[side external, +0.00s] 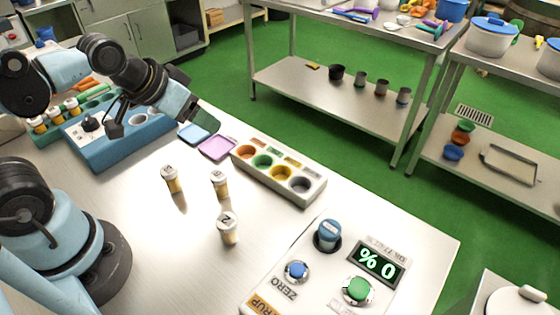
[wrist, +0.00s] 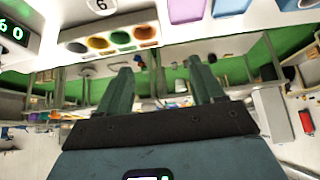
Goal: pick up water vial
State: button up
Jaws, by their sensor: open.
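Three small amber vials with pale, marked caps stand upright on the steel table: a left one (side external: 172,180), a middle one (side external: 220,185) and a front one (side external: 228,230). A blue-topped container (side external: 328,233) sits in a dark round seat on the display panel. I cannot read which of these is the water vial. My gripper (side external: 206,118) is raised above the back of the table, beyond the vials and apart from them. In the wrist view its two dark green fingers (wrist: 160,82) are spread with nothing between them.
A tray with coloured wells (side external: 311,193) lies right of the vials. Blue (side external: 193,134) and purple (side external: 217,148) square dishes lie near my gripper. A blue device (side external: 88,145) and a rack of vials (side external: 50,128) stand at left. The panel (side external: 262,284) has two buttons.

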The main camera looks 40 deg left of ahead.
jog(key=w+d+r+m+g+h, duration=0.1)
jog(key=w+d+r+g, duration=0.15)
jog(key=d, duration=0.35)
jog(key=m+g+y, duration=0.1)
jog(key=m+g, duration=0.1)
jog(key=g, duration=0.3)
send_over(331, 227)
jog(key=f, duration=0.4)
jog(key=shift+s+d+f, duration=0.1)
jog(key=shift+d+f, duration=0.25)
jog(key=shift+f, duration=0.05)
jog(key=shift+a+f, duration=0.2)
jog(key=shift+f, duration=1.4)
jog(key=shift+a+f, duration=0.15)
jog(key=shift+f, duration=1.4)
jog(key=c, duration=1.1)
